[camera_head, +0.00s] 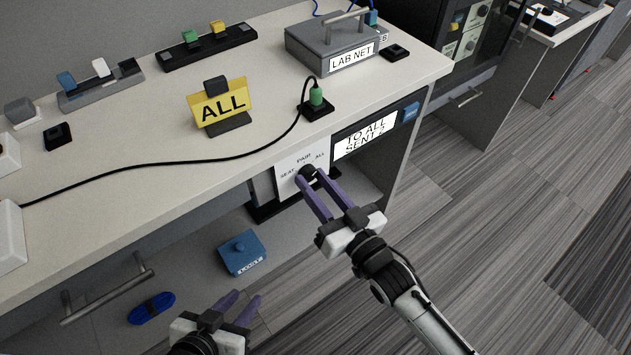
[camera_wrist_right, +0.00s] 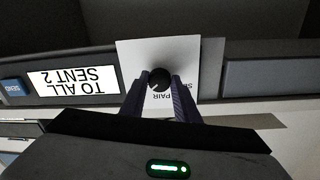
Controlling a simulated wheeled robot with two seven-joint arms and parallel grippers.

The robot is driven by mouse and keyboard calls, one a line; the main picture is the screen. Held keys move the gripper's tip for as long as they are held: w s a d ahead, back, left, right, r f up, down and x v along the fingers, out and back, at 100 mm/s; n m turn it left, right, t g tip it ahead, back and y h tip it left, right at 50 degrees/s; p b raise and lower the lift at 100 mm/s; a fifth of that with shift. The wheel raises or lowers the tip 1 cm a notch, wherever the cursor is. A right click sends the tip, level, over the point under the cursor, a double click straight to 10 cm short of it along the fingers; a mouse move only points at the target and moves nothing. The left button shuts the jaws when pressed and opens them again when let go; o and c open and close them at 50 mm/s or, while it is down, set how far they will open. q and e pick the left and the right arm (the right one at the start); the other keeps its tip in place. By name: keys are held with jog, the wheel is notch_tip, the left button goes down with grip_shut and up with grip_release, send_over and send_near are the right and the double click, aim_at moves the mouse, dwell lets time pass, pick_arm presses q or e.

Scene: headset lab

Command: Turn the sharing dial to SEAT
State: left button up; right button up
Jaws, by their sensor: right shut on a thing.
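The sharing dial (camera_head: 307,173) is a small black knob on a white plate (camera_head: 290,163) marked SEAT, PAIR and ALL, on the bench front. My right gripper (camera_head: 313,180) is shut on the dial, with its purple fingers on either side of the knob. In the right wrist view the dial (camera_wrist_right: 159,80) sits between the fingertips. The knob's pointer setting cannot be made out for sure. A screen (camera_head: 365,137) right of the plate reads TO ALL, SENT 2. My left gripper (camera_head: 243,303) is open and empty, low at the bottom of the head view.
A yellow ALL sign (camera_head: 222,104) stands on the bench top (camera_head: 150,125). A green plug (camera_head: 316,96) with a black cable, a grey LAB NET box (camera_head: 335,45) and a blue button (camera_head: 410,112) are nearby. A blue box (camera_head: 241,252) lies on the lower shelf.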

jog(key=n, duration=0.5)
jog(key=shift+d+n+p, duration=0.1)
jog(key=shift+n+p, duration=0.2)
jog(key=shift+p, duration=0.05)
jog(key=n, duration=0.4)
jog(key=shift+f+n, duration=0.1)
jog(key=shift+n, duration=0.2)
jog(key=n+y, duration=0.1)
jog(key=n, duration=0.4)
jog(key=shift+w+d+n+b, duration=0.1)
jog(key=shift+d+n+b, duration=0.05)
jog(key=shift+n+b, duration=0.2)
jog(key=n, duration=0.3)
jog(key=shift+n+b, duration=0.35)
jog(key=shift+b, duration=0.05)
jog(key=n, duration=0.2)
jog(key=shift+n, duration=0.3)
jog(key=shift+n+b, duration=0.35)
jog(key=shift+n, duration=0.05)
jog(key=shift+g+y, duration=0.3)
jog(key=o, duration=1)
jog(key=shift+o, duration=0.2)
jog(key=shift+r, duration=0.2)
